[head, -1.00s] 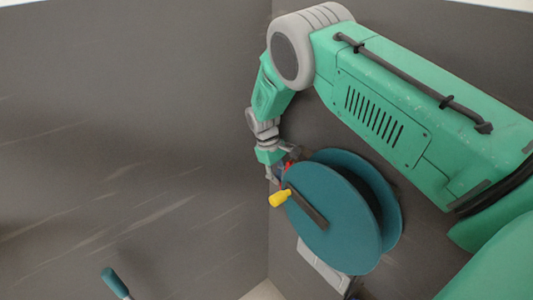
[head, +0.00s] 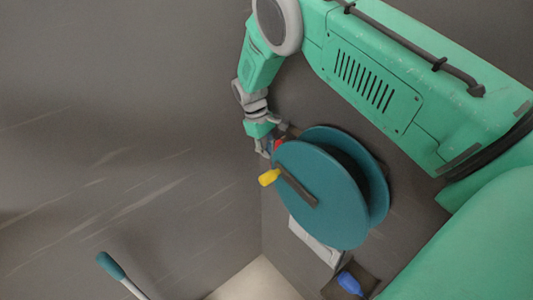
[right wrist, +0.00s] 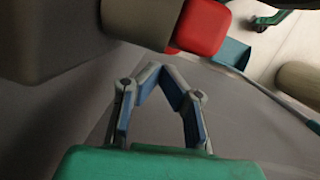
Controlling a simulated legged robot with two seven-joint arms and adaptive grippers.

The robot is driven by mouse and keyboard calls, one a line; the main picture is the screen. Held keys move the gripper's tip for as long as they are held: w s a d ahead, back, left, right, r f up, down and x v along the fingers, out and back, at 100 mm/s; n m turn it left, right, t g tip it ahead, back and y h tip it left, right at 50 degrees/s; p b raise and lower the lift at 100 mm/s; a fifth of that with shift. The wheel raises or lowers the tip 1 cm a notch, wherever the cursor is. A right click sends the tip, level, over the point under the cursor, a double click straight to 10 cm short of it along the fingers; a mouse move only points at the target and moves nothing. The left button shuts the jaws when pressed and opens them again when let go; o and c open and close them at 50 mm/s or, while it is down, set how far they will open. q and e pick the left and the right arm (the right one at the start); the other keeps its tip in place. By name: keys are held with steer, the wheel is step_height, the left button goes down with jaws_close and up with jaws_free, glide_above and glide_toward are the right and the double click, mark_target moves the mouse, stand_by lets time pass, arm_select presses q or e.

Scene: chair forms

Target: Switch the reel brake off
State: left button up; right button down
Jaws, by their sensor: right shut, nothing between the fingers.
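The teal reel (head: 325,215) is mounted near the wall corner, with a yellow crank knob (head: 269,177) on its front disc. My left gripper is out of view.
A pale bracket (head: 315,243) is under the reel, and a blue knob (head: 349,284) is below it. A teal-handled lever (head: 112,266) rises at the lower left. My right arm fills the upper right. The space left of the reel is clear.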

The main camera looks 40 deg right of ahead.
steer(key=v, duration=1.1)
steer(key=shift+a+r, duration=0.15)
steer(key=shift+a, duration=0.15)
steer(key=shift+d, duration=0.15)
